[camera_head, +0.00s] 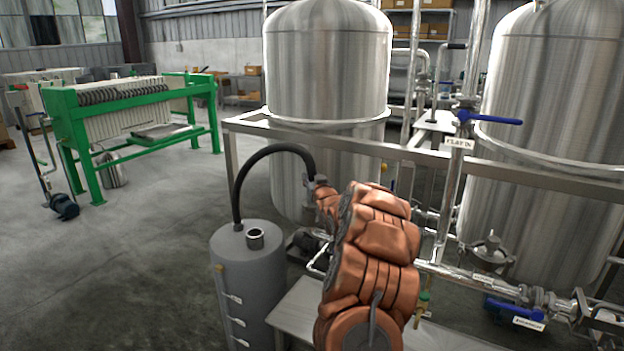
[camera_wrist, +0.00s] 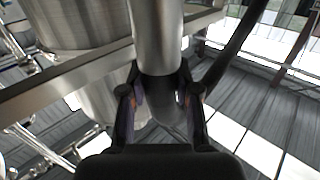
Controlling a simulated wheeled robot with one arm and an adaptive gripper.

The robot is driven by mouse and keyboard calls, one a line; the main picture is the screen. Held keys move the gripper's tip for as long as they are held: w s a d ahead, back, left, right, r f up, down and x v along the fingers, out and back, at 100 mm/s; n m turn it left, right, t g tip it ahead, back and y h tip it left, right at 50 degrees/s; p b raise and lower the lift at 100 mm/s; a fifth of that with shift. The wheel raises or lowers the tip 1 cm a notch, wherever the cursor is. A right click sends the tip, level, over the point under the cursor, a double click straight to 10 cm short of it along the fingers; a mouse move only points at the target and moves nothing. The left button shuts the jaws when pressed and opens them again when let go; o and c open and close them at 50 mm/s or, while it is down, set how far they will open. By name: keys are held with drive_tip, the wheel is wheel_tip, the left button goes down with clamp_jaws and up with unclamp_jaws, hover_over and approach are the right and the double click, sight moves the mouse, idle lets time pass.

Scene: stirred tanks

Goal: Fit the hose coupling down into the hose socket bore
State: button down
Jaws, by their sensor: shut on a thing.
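The hose socket (camera_head: 255,239) is a short metal collar with a dark bore on top of a grey cylindrical vessel (camera_head: 249,285), in the head view. A black hose (camera_head: 268,152) rises from the vessel's top and arches right to my gripper (camera_head: 318,183). In the wrist view, the fingers of my gripper (camera_wrist: 160,105) are shut on the hose coupling, a smooth metal cylinder (camera_wrist: 157,40). The gripper and coupling are above and right of the socket, apart from it. The coupling is mostly hidden by my orange arm in the head view. The hose also shows in the wrist view (camera_wrist: 238,45).
Two large steel tanks (camera_head: 327,70) stand behind a metal frame rail (camera_head: 420,160), close to my arm. Pipes and a blue-handled valve (camera_head: 488,117) are at the right. A green filter press (camera_head: 140,120) stands at the back left. The left floor is mostly clear.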

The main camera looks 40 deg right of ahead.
drive_tip(key=shift+f, duration=0.45)
drive_tip(key=c, duration=0.8)
unclamp_jaws()
drive_tip(key=shift+o, duration=0.2)
drive_tip(key=shift+f, duration=0.1)
drive_tip(key=v, duration=1.2)
